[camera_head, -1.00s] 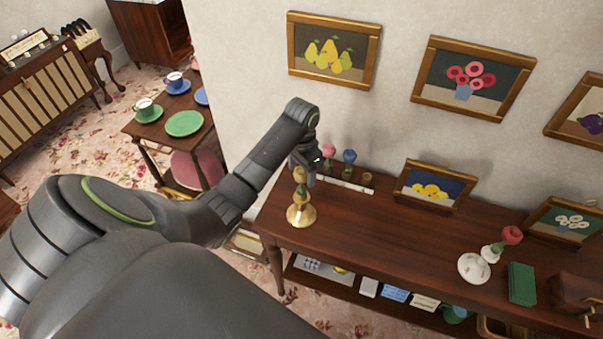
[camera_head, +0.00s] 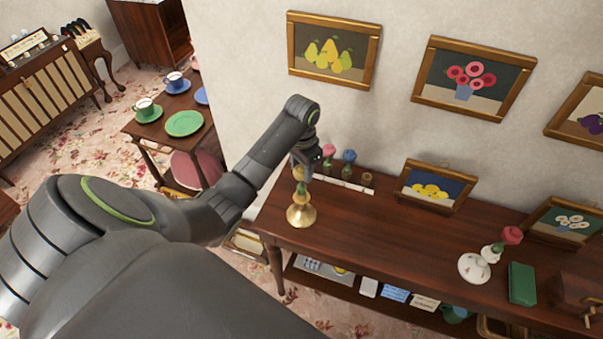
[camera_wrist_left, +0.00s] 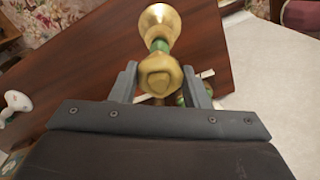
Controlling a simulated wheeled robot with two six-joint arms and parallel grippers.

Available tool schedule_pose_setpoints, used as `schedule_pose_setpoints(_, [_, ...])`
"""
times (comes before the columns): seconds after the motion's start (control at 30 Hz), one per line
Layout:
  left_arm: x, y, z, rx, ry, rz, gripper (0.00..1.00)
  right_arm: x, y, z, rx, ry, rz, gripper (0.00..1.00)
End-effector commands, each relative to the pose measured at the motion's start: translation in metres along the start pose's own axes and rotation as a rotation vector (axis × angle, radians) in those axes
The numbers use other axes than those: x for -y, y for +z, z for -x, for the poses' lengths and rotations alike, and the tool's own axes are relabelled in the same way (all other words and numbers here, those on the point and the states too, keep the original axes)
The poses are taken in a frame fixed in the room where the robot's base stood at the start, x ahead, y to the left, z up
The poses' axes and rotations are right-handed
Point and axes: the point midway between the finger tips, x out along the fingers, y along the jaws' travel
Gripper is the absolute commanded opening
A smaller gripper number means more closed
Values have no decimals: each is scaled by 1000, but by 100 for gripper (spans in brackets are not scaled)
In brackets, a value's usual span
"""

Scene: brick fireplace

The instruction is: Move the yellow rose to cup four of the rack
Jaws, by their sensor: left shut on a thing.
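The yellow rose (camera_head: 298,174) is between the fingers of my left gripper (camera_head: 305,174), which is shut on it. In the left wrist view the rose head (camera_wrist_left: 158,76) fills the space between the two fingers (camera_wrist_left: 158,88). Its green stem runs down toward a brass vase (camera_head: 301,214) at the table's left end; whether the stem tip is inside the vase I cannot tell. The rack (camera_head: 345,184) lies behind, near the wall. It bears a pink rose (camera_head: 329,152), a blue rose (camera_head: 349,156) and an empty-looking cup (camera_head: 367,180) at its right end. The gripper hides its left part.
A framed lemon picture (camera_head: 432,189) stands right of the rack. The middle of the wooden table (camera_head: 390,235) is clear.

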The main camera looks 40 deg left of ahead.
Motion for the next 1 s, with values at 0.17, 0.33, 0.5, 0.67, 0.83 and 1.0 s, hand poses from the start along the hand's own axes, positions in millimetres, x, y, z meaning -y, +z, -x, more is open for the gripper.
schedule_pose_setpoints(0.17, [0,0,4,0,-1,0,25,2,0,0,0,-2,-1,36])
schedule_pose_setpoints(0.33, [0,0,7,-1,-1,0,25,3,0,0,-1,-4,-2,36])
schedule_pose_setpoints(0.5, [0,0,11,-1,-1,0,25,4,-1,0,-1,-4,-2,36])
schedule_pose_setpoints(0.67, [0,0,14,0,-1,-1,25,4,-1,0,-1,-4,-2,36])
schedule_pose_setpoints(0.83, [0,0,17,-1,0,-1,25,4,-1,0,-2,-4,-2,36])
schedule_pose_setpoints(1.0, [0,0,20,-1,0,-1,25,3,-1,0,-2,-4,-2,36])
